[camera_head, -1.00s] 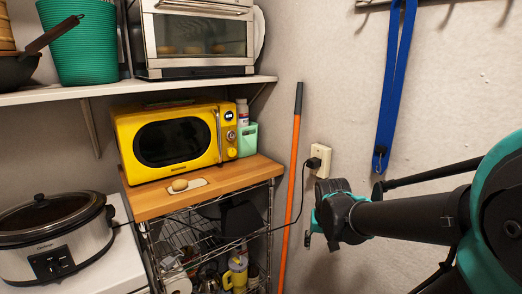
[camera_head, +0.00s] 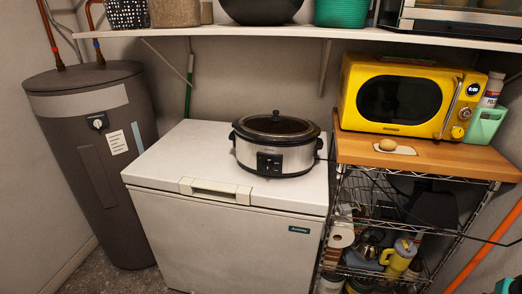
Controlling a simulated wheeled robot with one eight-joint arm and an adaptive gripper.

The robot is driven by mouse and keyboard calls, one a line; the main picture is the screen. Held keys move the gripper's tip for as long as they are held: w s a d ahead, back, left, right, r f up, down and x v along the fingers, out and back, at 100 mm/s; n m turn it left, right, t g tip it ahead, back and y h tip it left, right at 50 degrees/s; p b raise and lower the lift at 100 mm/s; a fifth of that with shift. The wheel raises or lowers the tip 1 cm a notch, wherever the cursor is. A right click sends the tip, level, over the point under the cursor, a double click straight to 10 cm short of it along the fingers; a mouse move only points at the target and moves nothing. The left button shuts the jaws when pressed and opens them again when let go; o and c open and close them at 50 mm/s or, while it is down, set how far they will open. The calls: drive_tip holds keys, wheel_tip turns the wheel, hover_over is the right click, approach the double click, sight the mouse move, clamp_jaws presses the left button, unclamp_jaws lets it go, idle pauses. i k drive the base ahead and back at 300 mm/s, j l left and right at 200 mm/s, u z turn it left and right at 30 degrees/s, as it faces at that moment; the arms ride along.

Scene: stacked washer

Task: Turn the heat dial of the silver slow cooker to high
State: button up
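The silver slow cooker (camera_head: 300,157) stands upright on the white chest freezer (camera_head: 165,165), toward its right side. It has a dark lid with a knob and black side handles. Its heat dial (camera_head: 270,163) sits on a black panel on the front, facing me. The dial's setting is too small to read. My gripper is not in view now.
A wooden-topped wire rack (camera_head: 431,158) stands right of the freezer and holds a yellow microwave (camera_head: 404,98). A dark cord runs across the rack. A shelf (camera_head: 270,31) spans above. A dark water heater (camera_head: 97,150) stands left. Floor shows at lower left.

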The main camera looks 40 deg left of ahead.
sight(269, 166)
drive_tip(key=u, duration=1.7)
